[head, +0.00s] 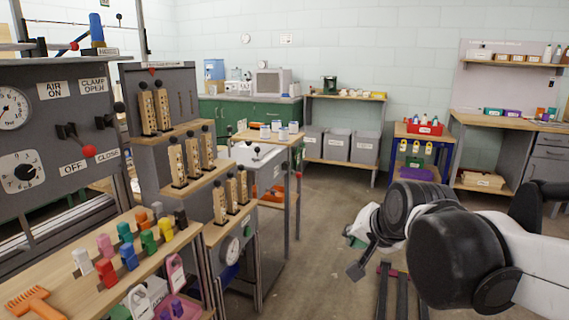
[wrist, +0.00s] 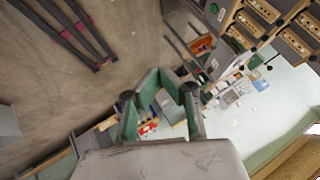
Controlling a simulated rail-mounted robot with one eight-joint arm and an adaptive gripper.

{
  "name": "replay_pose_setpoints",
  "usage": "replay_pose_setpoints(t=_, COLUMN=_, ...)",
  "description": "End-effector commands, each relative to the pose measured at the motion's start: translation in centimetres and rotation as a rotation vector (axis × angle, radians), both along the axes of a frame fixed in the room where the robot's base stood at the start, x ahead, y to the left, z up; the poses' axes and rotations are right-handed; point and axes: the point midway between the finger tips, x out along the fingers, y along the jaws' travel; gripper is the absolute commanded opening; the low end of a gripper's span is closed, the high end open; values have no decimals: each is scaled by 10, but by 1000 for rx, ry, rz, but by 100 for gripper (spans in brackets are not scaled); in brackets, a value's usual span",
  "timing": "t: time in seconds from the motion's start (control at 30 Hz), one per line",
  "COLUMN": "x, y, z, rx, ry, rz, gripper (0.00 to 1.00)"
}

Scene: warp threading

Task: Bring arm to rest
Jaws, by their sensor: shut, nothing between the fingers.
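My gripper (head: 358,262) hangs in the free space over the floor (head: 315,222), right of the workbenches in the head view. It is small there and partly hidden behind the dark wrist of my arm. In the wrist view my gripper (wrist: 170,80) shows its green and grey fingers drawn together. Nothing is held between them. Nothing touches the fingers in either view.
A grey control panel (head: 75,95) and a wooden bench (head: 105,290) with coloured clips stand at left. Stepped shelves (head: 190,175) hold wooden blocks. Dark rails (head: 402,292) lie on the floor. A blue-framed cart (head: 418,137) stands behind my arm. The central floor is clear.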

Motion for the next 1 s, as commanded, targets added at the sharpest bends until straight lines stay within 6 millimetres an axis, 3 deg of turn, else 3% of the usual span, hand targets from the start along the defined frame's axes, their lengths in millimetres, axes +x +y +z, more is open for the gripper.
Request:
replay_pose_setpoints(t=0.03, x=-18, y=-5, z=-3, rx=-37, ry=7, rz=23, gripper=0)
replay_pose_setpoints(t=0.2, x=-73, y=-22, z=-16, rx=-176, ry=31, rz=118, gripper=0)
replay_pose_setpoints(t=0.5, x=-143, y=-42, z=-43, rx=-356, ry=72, rz=254, gripper=0)
replay_pose_setpoints(t=0.7, x=-175, y=-51, z=-61, rx=-439, ry=97, rz=320, gripper=0)
replay_pose_setpoints(t=1.0, x=-173, y=-51, z=-9, rx=-441, ry=97, rz=323, gripper=0)
